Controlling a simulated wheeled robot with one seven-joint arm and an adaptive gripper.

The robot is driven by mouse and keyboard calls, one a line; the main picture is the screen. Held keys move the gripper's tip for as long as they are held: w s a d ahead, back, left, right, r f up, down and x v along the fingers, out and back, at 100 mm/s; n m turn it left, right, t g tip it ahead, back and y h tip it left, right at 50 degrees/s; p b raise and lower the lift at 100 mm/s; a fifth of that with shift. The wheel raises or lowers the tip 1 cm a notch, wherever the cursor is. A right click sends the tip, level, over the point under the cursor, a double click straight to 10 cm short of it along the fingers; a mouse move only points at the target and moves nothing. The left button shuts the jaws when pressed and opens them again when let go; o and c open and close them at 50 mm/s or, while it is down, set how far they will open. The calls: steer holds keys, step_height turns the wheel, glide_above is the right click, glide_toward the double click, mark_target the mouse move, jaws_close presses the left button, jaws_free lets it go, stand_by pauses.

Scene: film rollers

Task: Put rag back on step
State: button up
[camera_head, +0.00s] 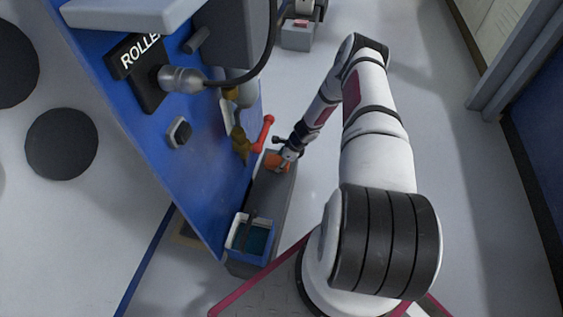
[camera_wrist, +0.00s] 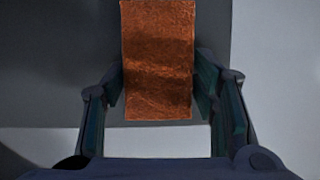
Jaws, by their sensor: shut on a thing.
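The rag (camera_wrist: 157,60) is a rust-orange folded cloth. In the wrist view it lies between my two fingers, with its far end running out of the top of the picture. My gripper (camera_head: 284,160) is shut on it. In the head view a small part of the rag (camera_head: 272,161) shows at the far part of the step, partly covered by my gripper. The step (camera_head: 270,200) is a long, low grey ledge along the foot of the blue machine. I cannot tell whether the rag touches the step or hangs just above it.
A blue-and-white tub (camera_head: 253,257) with dark blue contents stands on the near end of the step. A red lever (camera_head: 264,132) and a brass valve (camera_head: 240,143) stick out from the blue machine (camera_head: 150,100) close to my gripper. Open grey floor (camera_head: 440,100) lies to the right.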

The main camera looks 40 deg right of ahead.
steer(key=shift+f, duration=0.1)
steer(key=o, duration=1.6)
steer(key=shift+c, duration=0.2)
steer(key=shift+r, duration=0.2)
steer(key=p+v, duration=0.4)
steer(key=v, duration=0.8)
steer(key=shift+p, duration=0.3)
steer(key=shift+f, duration=0.1)
